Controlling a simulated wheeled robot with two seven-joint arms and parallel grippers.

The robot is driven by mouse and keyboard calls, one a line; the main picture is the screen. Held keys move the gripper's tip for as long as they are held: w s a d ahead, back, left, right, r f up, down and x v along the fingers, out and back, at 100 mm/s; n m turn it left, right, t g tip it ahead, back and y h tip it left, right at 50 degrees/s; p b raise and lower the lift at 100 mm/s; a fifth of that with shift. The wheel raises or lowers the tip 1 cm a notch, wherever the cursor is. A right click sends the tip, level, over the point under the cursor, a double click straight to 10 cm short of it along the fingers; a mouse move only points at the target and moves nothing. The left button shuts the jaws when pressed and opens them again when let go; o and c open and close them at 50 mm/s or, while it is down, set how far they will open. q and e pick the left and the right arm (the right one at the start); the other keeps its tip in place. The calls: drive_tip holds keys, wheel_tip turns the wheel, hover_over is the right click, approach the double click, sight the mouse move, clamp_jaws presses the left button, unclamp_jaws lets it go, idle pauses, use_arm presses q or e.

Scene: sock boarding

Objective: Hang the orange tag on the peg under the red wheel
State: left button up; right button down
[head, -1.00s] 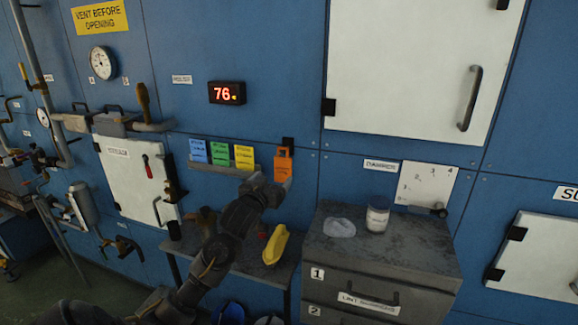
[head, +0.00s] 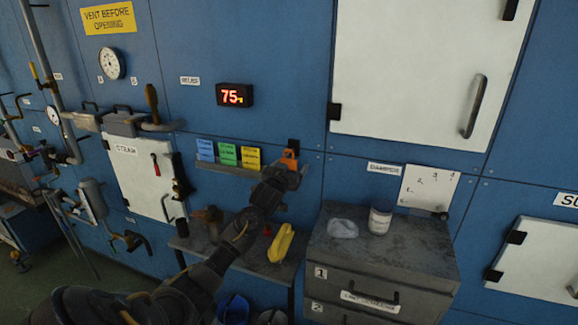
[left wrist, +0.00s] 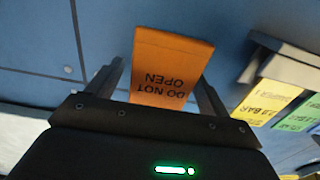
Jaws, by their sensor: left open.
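The orange tag (head: 291,155) is at the black holder (head: 293,144) on the blue wall, to the right of the small card rack. My left gripper (head: 287,172) is in front of it and hides its lower part. In the left wrist view the orange tag (left wrist: 172,65), reading "DO NOT OPEN", stands between the spread fingers of my left gripper (left wrist: 160,80). The fingers are open, with a gap visible at least on the left side of the tag. I cannot make out a red wheel or a peg under one. My right gripper is not in view.
The rack (head: 228,171) holds blue, green and yellow cards close to the left of my gripper. Below are a shelf with a yellow item (head: 281,243) and a grey drawer cabinet (head: 375,265) with a jar (head: 380,217). A white STEAM door (head: 140,180) is to the left.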

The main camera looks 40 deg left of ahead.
use_arm(q)
drive_tip(key=shift+w+a, duration=0.1)
drive_tip(key=shift+w, duration=0.25)
drive_tip(key=c, duration=1.1)
drive_tip(key=shift+o, duration=0.2)
drive_tip(key=shift+r, duration=0.1)
drive_tip(key=shift+r+b, duration=0.55)
drive_tip(key=b+v, duration=0.4)
drive_tip(key=v, duration=1.4)
